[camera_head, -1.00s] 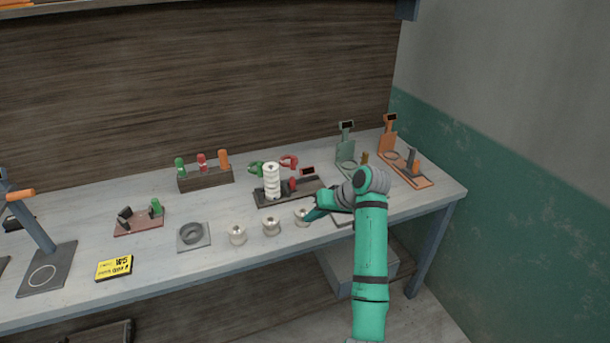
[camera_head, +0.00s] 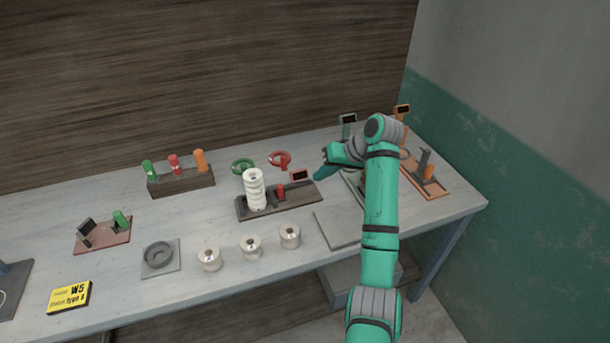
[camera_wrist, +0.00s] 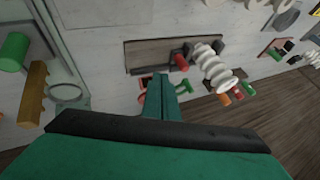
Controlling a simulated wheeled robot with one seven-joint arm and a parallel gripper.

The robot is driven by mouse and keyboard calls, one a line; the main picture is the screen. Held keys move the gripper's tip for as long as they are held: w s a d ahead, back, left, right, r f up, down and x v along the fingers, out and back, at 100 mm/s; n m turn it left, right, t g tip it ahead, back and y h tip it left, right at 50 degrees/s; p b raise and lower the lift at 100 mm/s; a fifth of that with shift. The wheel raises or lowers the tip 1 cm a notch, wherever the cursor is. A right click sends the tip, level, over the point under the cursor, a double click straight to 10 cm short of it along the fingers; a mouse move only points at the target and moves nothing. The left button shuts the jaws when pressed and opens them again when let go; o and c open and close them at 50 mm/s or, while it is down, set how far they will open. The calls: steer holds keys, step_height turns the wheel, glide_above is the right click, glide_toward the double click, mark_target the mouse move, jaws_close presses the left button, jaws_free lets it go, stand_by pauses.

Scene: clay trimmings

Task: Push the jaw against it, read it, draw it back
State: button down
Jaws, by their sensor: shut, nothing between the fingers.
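A dark gauge base (camera_head: 300,197) on the bench carries an upright white ribbed stack (camera_head: 255,188), a red-knobbed jaw (camera_head: 280,191) just right of it and a small display (camera_head: 300,175) behind. The display's reading is too small to make out. In the wrist view the base (camera_wrist: 145,55), the ribbed stack (camera_wrist: 215,70) and the red knob (camera_wrist: 181,62) show beyond my fingers. My gripper (camera_head: 319,177) is shut and empty, by the right end of the base near the display. Its closed fingers (camera_wrist: 160,98) partly cover the display in the wrist view; no contact is evident.
A green ring (camera_head: 243,166) and a red ring (camera_head: 280,158) stand behind the gauge. Green (camera_head: 348,127) and orange (camera_head: 432,180) stands are at right. A yellow W5 sign (camera_head: 70,297) lies front left.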

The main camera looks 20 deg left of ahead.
steer(key=x, duration=1)
steer(key=shift+s+a+r, duration=0.1)
steer(key=shift+s+a, duration=0.15)
steer(key=shift+a, duration=0.3)
steer(key=shift+s+a, duration=0.25)
steer(key=shift+a, duration=0.3)
steer(key=shift+s+a, duration=0.3)
steer(key=shift+a, duration=0.4)
